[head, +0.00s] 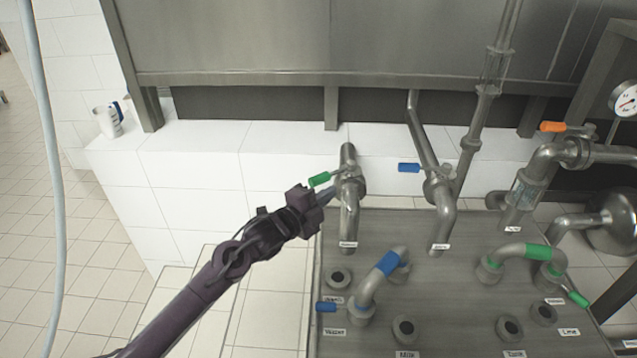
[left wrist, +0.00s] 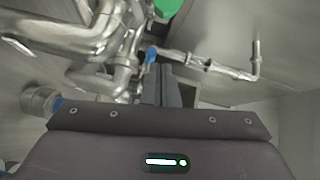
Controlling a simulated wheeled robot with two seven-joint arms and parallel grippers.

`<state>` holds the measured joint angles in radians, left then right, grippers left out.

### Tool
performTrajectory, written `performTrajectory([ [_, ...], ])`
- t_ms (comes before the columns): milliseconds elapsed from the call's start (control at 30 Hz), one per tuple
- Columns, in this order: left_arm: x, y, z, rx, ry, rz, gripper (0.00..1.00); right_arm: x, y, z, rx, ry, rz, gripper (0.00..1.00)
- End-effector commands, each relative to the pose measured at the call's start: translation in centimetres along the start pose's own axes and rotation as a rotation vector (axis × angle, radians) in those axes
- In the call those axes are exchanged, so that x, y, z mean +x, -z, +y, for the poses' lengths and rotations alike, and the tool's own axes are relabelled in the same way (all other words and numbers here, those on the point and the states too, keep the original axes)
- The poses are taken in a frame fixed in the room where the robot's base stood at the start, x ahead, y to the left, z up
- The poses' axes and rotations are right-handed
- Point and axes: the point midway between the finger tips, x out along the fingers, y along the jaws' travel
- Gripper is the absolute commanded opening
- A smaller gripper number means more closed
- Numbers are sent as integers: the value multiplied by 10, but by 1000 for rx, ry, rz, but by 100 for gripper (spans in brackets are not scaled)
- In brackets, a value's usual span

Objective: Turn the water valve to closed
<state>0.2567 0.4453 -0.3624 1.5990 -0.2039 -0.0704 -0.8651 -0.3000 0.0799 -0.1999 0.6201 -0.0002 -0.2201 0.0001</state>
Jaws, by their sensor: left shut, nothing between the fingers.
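My left gripper (head: 328,194) is shut and empty. Its fingertips are just below a green valve handle (head: 319,179) on the leftmost upright pipe (head: 349,212); I cannot tell whether they touch it. The handle sticks out to the left, across the pipe. In the left wrist view the shut fingers (left wrist: 161,88) point at the pipework, with a green handle (left wrist: 168,8) at the top edge. The small label under this pipe is too small to read. A label low on the panel seems to read "Water" (head: 335,332), near a blue handle (head: 327,306). My right gripper is out of view.
A second blue-handled valve (head: 409,168) stands to the right, an orange-handled one (head: 552,126) farther right. The metal panel (head: 450,285) carries blue- and green-banded bent pipes and several round ports. A steel tank (head: 300,40) hangs above. The tiled floor (head: 110,250) at left is free.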

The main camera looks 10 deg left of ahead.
Motion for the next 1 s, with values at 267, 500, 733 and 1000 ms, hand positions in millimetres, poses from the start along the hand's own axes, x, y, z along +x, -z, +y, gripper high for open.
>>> performTrajectory([
  [267, 13, -32, -2, 0, -1, 0, 0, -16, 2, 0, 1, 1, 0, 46],
  [500, 14, -38, 0, -1, 0, 1, 0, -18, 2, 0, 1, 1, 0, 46],
  [733, 14, -39, 1, -1, -1, 1, 0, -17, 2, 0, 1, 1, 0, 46],
  [1000, 5, -53, 0, 4, -6, 24, 0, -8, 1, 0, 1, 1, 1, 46],
])
